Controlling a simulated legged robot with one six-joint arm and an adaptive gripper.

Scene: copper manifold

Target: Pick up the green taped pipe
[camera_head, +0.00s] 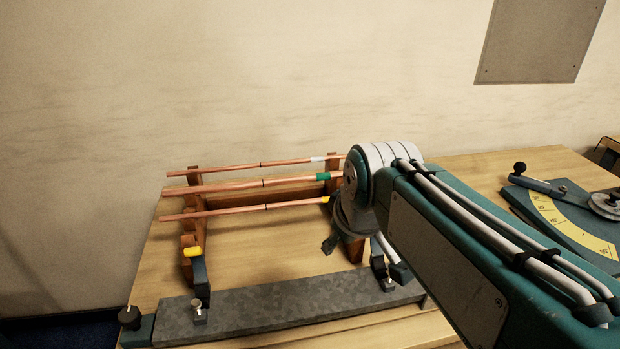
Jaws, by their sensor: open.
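The green taped pipe (235,186) is the middle of three copper pipes lying across a wooden rack. Its green tape band (323,176) is near its right end, which my arm hides. My gripper (335,239) shows only partly, as dark parts below the arm's joint, near the rack's right post. It is open, and I see no pipe in it. In the picture it is below and right of the green band. How far it is from the pipes is hard to tell.
A white taped pipe (225,169) lies above the green one and a yellow taped pipe (235,211) below. A grey metal bar (270,304) with dark uprights stands in front. A tool with a yellow scale (570,228) is at right. A wall is behind the table (145,285).

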